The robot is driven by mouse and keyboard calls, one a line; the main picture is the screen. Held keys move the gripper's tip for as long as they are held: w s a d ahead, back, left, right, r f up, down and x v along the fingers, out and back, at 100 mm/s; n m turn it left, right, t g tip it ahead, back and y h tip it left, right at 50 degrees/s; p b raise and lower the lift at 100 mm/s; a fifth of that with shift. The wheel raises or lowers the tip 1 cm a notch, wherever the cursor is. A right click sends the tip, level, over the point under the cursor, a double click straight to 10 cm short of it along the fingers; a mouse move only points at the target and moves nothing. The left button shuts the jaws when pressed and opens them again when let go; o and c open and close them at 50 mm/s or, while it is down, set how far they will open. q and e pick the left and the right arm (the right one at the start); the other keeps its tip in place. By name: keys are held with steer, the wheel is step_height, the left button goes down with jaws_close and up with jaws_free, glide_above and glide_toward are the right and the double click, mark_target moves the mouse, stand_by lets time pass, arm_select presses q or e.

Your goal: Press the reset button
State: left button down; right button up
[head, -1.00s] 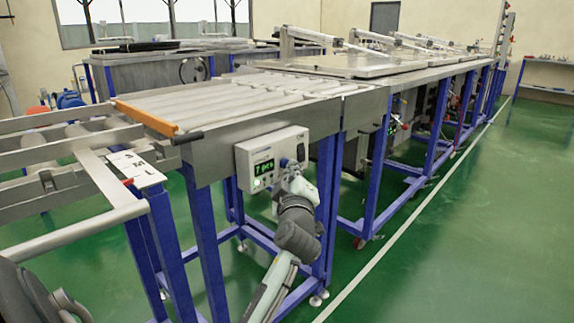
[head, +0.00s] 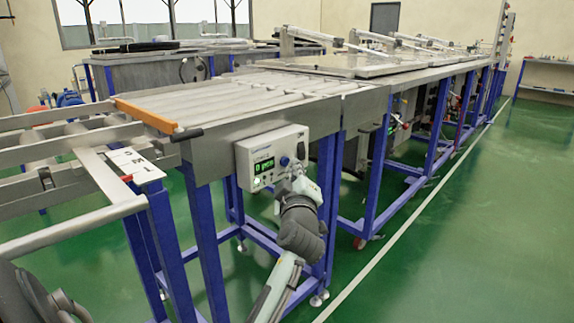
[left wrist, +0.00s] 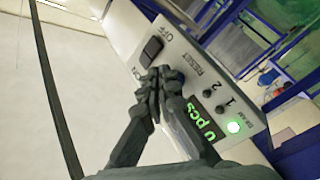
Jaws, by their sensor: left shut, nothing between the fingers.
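The grey control box (head: 262,148) hangs on the side of the conveyor frame. Its green display (head: 263,167) seems to read "0 pcs". My left gripper (head: 296,178) is at the box's right front. In the left wrist view the gripper (left wrist: 164,74) is shut and empty, its fingertips at the box face beside the "RESET" label (left wrist: 201,65). A dark round part by the label, apparently the reset button (left wrist: 177,76), is mostly hidden by the fingertips; whether they touch it I cannot tell. My right gripper is not in view.
A black on/off switch (left wrist: 152,49) sits close to the fingertips. Blue legs (head: 330,200) stand behind my arm. The green floor (head: 440,250) at the right is open.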

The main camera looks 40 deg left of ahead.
arm_select(q)
steer(key=shift+d, duration=0.35)
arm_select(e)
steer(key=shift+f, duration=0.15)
arm_select(q)
steer(key=shift+s+d+b, duration=0.2)
steer(key=shift+d+b, duration=1.1)
steer(key=shift+d, duration=1.25)
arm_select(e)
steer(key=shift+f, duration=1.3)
